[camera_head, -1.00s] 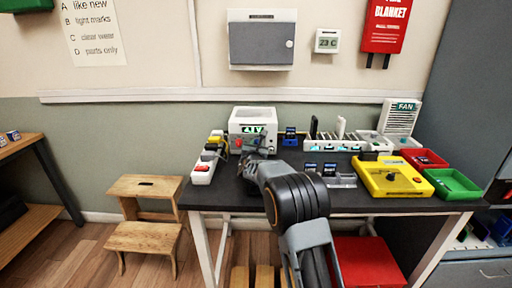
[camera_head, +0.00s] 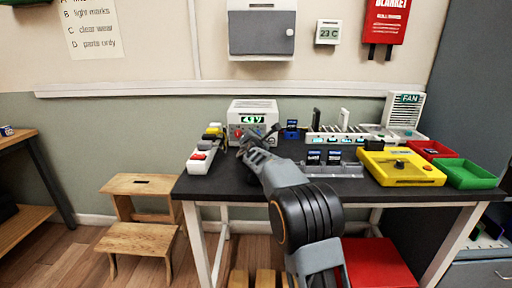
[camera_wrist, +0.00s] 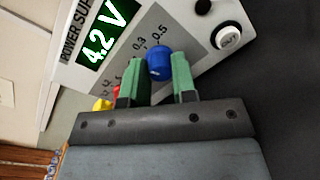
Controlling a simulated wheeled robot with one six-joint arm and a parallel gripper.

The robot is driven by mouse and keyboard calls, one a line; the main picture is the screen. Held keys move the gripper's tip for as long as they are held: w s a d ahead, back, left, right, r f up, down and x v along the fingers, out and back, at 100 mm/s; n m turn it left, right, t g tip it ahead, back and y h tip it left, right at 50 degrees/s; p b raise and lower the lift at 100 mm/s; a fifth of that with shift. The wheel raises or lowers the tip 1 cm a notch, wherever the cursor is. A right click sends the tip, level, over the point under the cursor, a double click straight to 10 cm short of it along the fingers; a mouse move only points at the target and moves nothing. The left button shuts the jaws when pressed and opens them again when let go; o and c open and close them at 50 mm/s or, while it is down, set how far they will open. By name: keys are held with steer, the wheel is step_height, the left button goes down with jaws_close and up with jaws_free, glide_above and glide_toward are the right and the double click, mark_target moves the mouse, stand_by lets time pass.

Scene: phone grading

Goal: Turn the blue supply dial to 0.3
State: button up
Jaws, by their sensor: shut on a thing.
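The white power supply (camera_head: 252,106) stands at the back left of the dark table, its green display lit. In the wrist view, the supply (camera_wrist: 62,75) shows tilted, and its display (camera_wrist: 108,32) reads 4.2 V. The blue dial (camera_wrist: 159,60) sits on the grey panel beside printed marks that include 0.3 and 0.5. My gripper (camera_wrist: 159,72) has its two green fingers on either side of the dial, shut on it. The dial's pointer cannot be made out. In the head view, my gripper (camera_head: 262,136) is at the supply's front and hides the dial.
A white button (camera_wrist: 228,37) is on the panel near the dial. Red and yellow parts show left of the fingers. A white power strip (camera_head: 201,160) lies left of the supply. A yellow box (camera_head: 400,170), red tray (camera_head: 432,149) and green tray (camera_head: 470,175) stand at the right.

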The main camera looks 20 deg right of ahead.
steer(key=shift+m+b, duration=1.4)
steer(key=shift+b, duration=0.05)
steer(key=o, duration=0.9)
steer(key=shift+b+v, duration=0.8)
steer(key=shift+v, duration=2.95)
steer(key=shift+r, duration=0.1)
